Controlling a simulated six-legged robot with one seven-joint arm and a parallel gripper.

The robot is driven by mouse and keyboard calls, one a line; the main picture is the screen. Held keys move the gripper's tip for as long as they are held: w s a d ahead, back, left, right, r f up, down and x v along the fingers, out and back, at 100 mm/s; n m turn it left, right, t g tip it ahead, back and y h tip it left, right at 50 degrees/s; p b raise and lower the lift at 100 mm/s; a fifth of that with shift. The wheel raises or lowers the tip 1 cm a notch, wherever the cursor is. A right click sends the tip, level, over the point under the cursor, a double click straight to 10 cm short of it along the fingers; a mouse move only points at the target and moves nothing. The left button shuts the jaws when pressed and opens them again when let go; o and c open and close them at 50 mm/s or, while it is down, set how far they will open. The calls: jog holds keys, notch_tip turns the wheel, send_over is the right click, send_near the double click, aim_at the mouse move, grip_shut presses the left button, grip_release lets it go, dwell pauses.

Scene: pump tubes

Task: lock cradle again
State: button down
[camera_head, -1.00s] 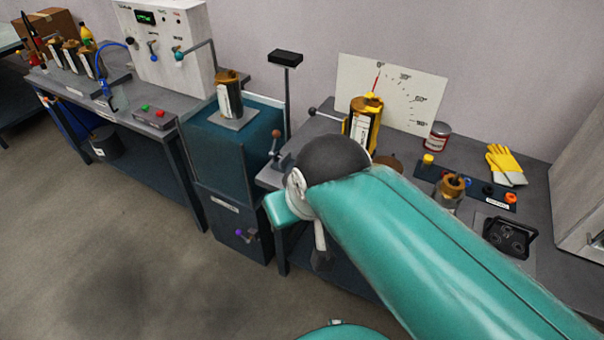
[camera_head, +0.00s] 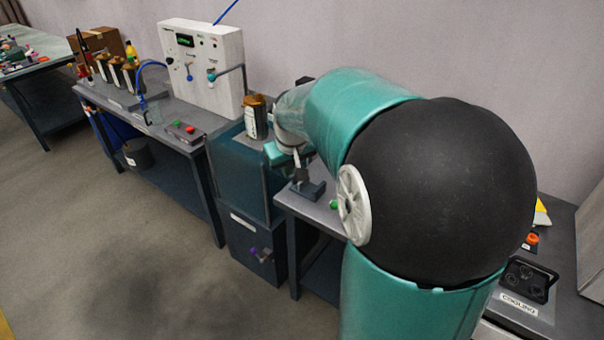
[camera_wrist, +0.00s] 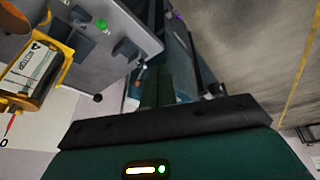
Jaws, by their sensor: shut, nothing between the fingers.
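The yellow cradle (camera_wrist: 61,62) holds a dark, white-labelled pump tube (camera_wrist: 30,72) at the left of the wrist view. In the head view my arm hides the cradle. A grey lock block (camera_wrist: 128,50) with a lever stands on the bench beside the cradle, and it also shows in the head view (camera_head: 311,190). A green light or button (camera_wrist: 101,23) is near it, also in the head view (camera_head: 333,204). My gripper (camera_wrist: 165,85) is shut and empty, close to the lever. Whether it touches the lever, I cannot tell.
A teal cabinet (camera_head: 236,172) with a brown-topped canister (camera_head: 256,117) stands left of my gripper. A black-knobbed rod (camera_wrist: 98,97) sticks out near the cradle. Left, a bench holds a white control panel (camera_head: 203,65). A black socket box (camera_head: 526,280) lies at the right.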

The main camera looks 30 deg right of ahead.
jog(key=w+d+f+m, duration=0.1)
jog(key=w+d+f, duration=0.1)
jog(key=d+f, duration=0.6)
jog(key=w+d+f, duration=0.3)
jog(key=d+f, duration=0.4)
jog(key=d, duration=0.4)
jog(key=shift+y, duration=0.3)
jog(key=x, duration=0.9)
jog(key=shift+s+a+f, duration=0.15)
jog(key=shift+s+f, duration=0.05)
jog(key=shift+f, duration=0.05)
jog(key=shift+s+g, duration=0.25)
jog(key=shift+g, duration=0.05)
jog(key=shift+s+a+r, duration=0.2)
jog(key=shift+s, duration=0.6)
jog(key=shift+s+a+r, duration=0.15)
jog(key=shift+s+a, duration=0.05)
jog(key=shift+s, duration=0.65)
jog(key=shift+f, duration=0.1)
jog(key=shift+a, duration=0.1)
